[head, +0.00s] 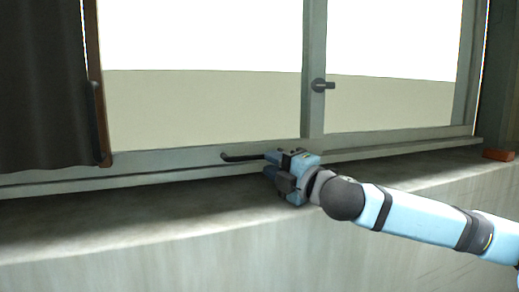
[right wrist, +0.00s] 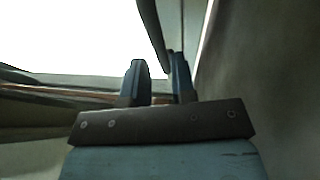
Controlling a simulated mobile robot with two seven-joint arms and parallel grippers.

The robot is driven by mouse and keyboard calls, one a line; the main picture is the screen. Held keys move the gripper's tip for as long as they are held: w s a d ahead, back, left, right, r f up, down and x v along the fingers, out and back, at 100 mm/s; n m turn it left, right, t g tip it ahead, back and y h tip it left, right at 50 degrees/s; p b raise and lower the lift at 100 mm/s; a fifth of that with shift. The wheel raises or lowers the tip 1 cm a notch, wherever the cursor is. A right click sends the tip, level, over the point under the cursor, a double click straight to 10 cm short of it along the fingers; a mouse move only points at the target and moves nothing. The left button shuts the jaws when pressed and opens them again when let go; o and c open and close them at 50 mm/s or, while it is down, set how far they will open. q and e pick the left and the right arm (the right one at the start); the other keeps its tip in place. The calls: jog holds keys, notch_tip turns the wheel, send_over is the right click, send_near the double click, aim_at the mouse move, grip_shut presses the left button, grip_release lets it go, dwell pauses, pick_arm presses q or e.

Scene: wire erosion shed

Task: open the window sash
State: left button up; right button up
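The window has a grey-green frame with a left sash pane (head: 200,110) and a right sash pane (head: 400,105). A small dark handle (head: 320,86) sits on the upright between them. A dark bar handle (head: 240,157) sticks out along the bottom rail of the left sash. My right gripper (head: 268,169) is at this bar's right end, above the sill. In the right wrist view its fingers (right wrist: 157,82) stand apart, and a dark bar (right wrist: 150,25) runs down close to the right finger. I cannot tell whether they touch. My left gripper is out of view.
A concrete sill (head: 120,215) runs below the window. A dark curtain (head: 40,85) hangs at the left beside a brown upright strip (head: 96,90). A reddish block (head: 497,155) lies at the sill's right end. The sill left of my gripper is clear.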

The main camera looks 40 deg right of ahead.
aim_at(259, 157)
jog(key=x, duration=0.4)
jog(key=shift+p, duration=0.4)
jog(key=shift+w+a, duration=0.1)
jog(key=shift+w, duration=0.2)
grip_shut()
